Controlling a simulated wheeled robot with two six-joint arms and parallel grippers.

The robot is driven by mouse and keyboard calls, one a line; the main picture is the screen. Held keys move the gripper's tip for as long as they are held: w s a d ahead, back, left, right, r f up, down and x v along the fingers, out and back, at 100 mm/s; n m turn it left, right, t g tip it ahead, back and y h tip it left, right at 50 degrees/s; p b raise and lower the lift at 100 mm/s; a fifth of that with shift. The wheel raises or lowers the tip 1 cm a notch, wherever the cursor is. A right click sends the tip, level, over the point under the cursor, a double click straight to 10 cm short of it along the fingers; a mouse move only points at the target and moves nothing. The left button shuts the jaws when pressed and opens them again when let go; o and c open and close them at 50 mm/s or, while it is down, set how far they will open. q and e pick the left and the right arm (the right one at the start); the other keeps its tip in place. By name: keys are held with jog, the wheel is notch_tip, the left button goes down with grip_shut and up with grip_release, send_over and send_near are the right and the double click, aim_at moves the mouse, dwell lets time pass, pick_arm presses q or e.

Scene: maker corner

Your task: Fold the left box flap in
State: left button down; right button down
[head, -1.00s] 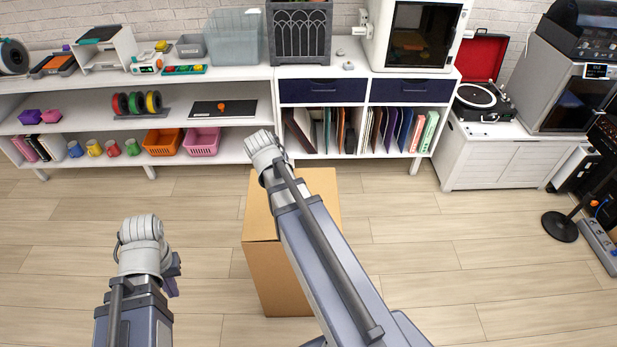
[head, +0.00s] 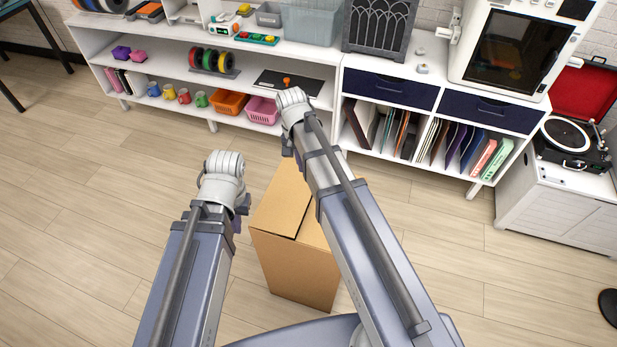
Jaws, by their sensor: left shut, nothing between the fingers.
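The brown cardboard box (head: 292,270) stands on the floor at the middle of the head view. Its left top flap (head: 278,208) looks flat across the top, with a dark seam along its right side. My right forearm covers much of the box's right and far top. My left gripper (head: 237,224) points down just left of the box's top edge; it is shut and empty, mostly hidden under its wrist. I cannot tell if it touches the box. My right gripper's wrist is over the far side of the box; its fingers are hidden beneath it.
A white shelf unit (head: 165,72) with mugs, baskets and spools runs along the wall behind the box. A white cabinet (head: 560,210) with a turntable (head: 572,137) stands at the right. The wooden floor left of the box is clear.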

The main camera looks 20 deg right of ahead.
aim_at(309, 199)
jog(key=f+b, duration=0.4)
jog(key=d+f+b, duration=0.1)
jog(key=f+b, duration=0.8)
jog(key=shift+s+d+f, duration=0.2)
jog(key=shift+s+f, duration=0.15)
jog(key=shift+s, duration=0.05)
jog(key=shift+s+d+f+y+b, duration=0.2)
jog(key=shift+f+y+b, duration=0.2)
jog(key=shift+f+b, duration=0.3)
jog(key=shift+w+r+t, duration=0.1)
jog(key=shift+r+t, duration=0.05)
jog(key=shift+t, duration=0.15)
jog(key=shift+a, duration=0.1)
jog(key=shift+r, duration=0.1)
jog(key=shift+r+p, duration=0.75)
jog(key=shift+p, duration=0.15)
jog(key=shift+r, duration=0.1)
